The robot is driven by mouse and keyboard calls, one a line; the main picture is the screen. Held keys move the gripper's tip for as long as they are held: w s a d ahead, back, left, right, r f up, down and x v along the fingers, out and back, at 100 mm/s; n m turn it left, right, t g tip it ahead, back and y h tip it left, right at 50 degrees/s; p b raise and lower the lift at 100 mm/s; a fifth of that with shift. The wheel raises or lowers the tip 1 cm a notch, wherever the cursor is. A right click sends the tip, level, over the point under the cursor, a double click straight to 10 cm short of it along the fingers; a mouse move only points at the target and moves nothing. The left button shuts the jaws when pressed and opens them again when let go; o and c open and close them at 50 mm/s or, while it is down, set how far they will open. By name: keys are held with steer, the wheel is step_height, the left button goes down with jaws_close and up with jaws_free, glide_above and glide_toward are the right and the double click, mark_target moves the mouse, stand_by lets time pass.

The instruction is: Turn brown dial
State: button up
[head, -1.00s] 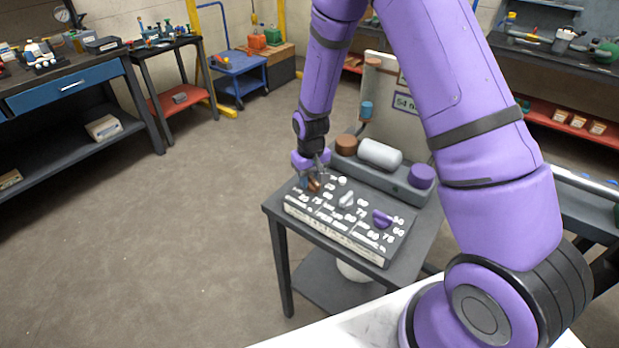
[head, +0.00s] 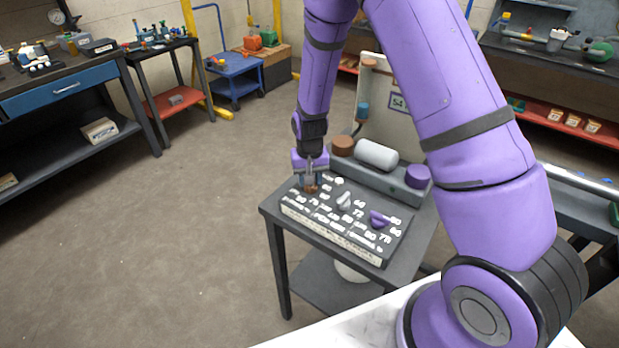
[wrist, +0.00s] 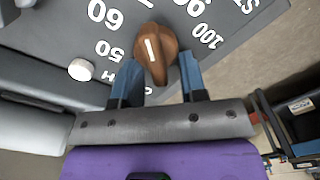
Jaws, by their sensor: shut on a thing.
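The brown dial (wrist: 156,55) sits on the grey panel (wrist: 60,35) with white numbers around it. A white mark runs along its top. In the head view the brown dial (head: 310,189) is at the panel's left end, partly hidden by my gripper. My gripper (wrist: 158,80) has its two blue fingers on either side of the dial's near end, shut on it. In the head view my gripper (head: 311,182) points down at the panel. A white dial (head: 345,201) and a purple dial (head: 379,219) stand further right on the panel.
Behind the panel, a grey block carries a brown cylinder (head: 343,146), a white cylinder (head: 376,155) and a purple cylinder (head: 417,176). A small white knob (wrist: 81,70) is left of the dial. Open floor lies left of the table (head: 276,226).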

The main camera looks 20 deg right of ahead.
steer(key=o, duration=0.9)
step_height(320, 180, up, 11)
steer(key=shift+f, duration=0.1)
stand_by(0.3)
